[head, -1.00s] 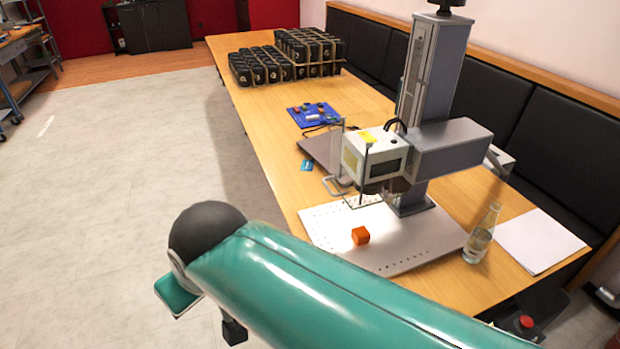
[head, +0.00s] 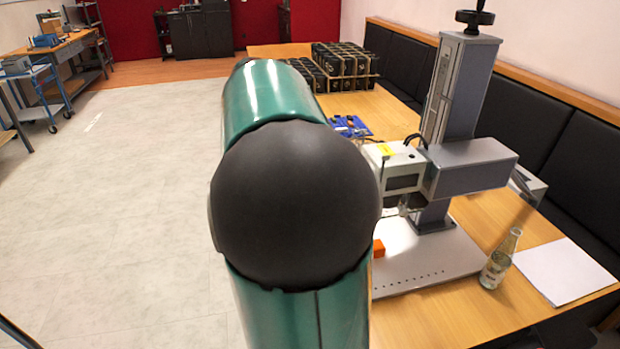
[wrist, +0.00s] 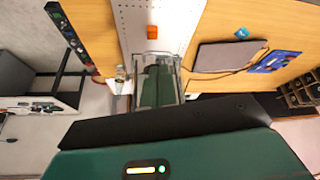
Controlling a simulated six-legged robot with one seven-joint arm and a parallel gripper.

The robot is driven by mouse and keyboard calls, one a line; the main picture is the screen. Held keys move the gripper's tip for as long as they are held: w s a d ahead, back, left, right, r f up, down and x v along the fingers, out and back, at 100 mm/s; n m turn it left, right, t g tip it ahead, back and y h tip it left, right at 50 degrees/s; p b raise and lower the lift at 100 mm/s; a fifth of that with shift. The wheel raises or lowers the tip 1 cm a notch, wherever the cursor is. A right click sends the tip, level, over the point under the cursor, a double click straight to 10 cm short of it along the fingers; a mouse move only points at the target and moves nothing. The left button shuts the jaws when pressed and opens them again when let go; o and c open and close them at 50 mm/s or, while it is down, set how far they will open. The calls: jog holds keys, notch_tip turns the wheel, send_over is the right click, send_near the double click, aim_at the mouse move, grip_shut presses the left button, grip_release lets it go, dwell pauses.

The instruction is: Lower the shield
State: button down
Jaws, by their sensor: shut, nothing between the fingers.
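The laser marker (head: 460,165) stands on the table to the right of my arm in the head view. In the wrist view a clear, grey-edged panel that looks like the shield (wrist: 180,62) shows at the middle. My green gripper (wrist: 157,70) is at the same spot, its fingers together and empty. I cannot tell whether they touch the panel. An orange cube (wrist: 152,32) lies on the white perforated plate (wrist: 172,14) beyond them; it shows partly in the head view (head: 378,248).
A dark laptop-like slab (wrist: 215,56) and blue board (wrist: 272,61) are on the table. Black crates (head: 345,65) stand at the far end.

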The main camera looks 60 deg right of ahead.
jog(key=s+d+m+g, duration=0.2)
jog(key=s+d+m, duration=0.15)
jog(key=d, duration=0.25)
jog(key=x, duration=0.9)
jog(key=shift+d+f, duration=0.15)
jog(key=shift+d, duration=0.05)
jog(key=shift+w+a+f, duration=0.15)
jog(key=shift+f, duration=0.85)
jog(key=shift+w+a+f, duration=0.15)
jog(key=shift+f, duration=0.85)
notch_tip(320, 180, down, 18)
jog(key=shift+f, duration=0.2)
jog(key=shift+a+f, duration=0.1)
